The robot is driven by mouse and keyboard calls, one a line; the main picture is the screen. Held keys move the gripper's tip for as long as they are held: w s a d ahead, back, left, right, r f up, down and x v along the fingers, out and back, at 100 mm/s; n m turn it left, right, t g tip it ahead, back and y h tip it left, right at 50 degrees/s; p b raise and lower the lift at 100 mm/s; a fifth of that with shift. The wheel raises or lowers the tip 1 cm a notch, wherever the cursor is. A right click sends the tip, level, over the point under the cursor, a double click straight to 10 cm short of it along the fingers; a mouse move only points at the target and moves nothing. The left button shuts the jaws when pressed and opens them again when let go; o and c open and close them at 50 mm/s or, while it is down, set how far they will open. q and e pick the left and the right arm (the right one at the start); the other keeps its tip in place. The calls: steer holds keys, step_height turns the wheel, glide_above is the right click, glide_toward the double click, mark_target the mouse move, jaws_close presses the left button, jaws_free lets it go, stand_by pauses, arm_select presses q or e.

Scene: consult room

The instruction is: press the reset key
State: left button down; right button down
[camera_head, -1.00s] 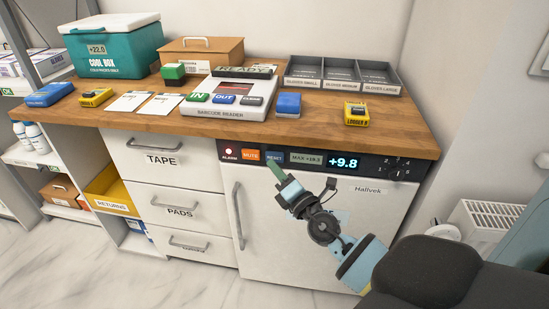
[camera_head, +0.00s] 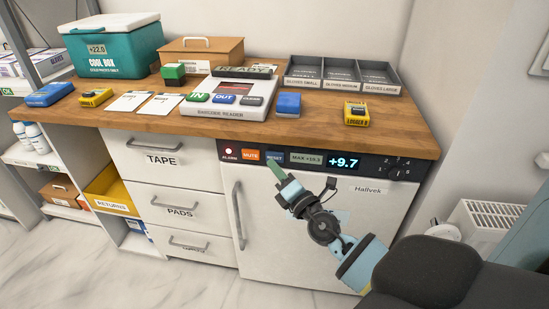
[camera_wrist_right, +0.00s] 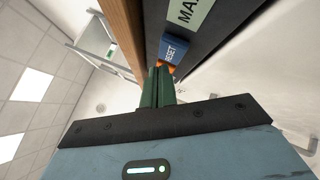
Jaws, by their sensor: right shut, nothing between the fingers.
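The blue reset key (camera_head: 274,156) is on the dark control panel of the white fridge, between the orange mute key (camera_head: 250,155) and the MAX label. The right wrist view shows the reset key (camera_wrist_right: 173,49) straight ahead of my fingertips. My right gripper (camera_head: 273,164) is shut with nothing between its fingers. Its green fingers (camera_wrist_right: 160,84) point at the key, and their tips are at its lower edge; I cannot tell if they touch. Orange shows between the tips and the key. The display (camera_head: 343,162) reads +9.7. My left gripper is not in view.
The wooden counter (camera_head: 330,125) overhangs just above the panel. The alarm lamp (camera_head: 228,152) is lit at the panel's left. The fridge handle (camera_head: 238,215) stands out at the left of the door. A barcode reader (camera_head: 225,110) and a blue block (camera_head: 288,104) stand on the counter.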

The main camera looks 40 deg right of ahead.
steer(key=shift+d, duration=0.15)
steer(key=shift+w+d, duration=0.2)
steer(key=shift+w, duration=0.05)
steer(key=shift+w+d+b, duration=0.3)
steer(key=shift+d+b, duration=0.05)
steer(key=shift+b, duration=0.15)
stand_by(0.8)
steer(key=shift+s+a, duration=0.6)
steer(key=shift+a, duration=0.1)
stand_by(0.3)
steer(key=s+a+p, duration=0.1)
steer(key=s+a, duration=0.2)
steer(key=shift+s+a, duration=0.15)
steer(key=shift+a, duration=0.25)
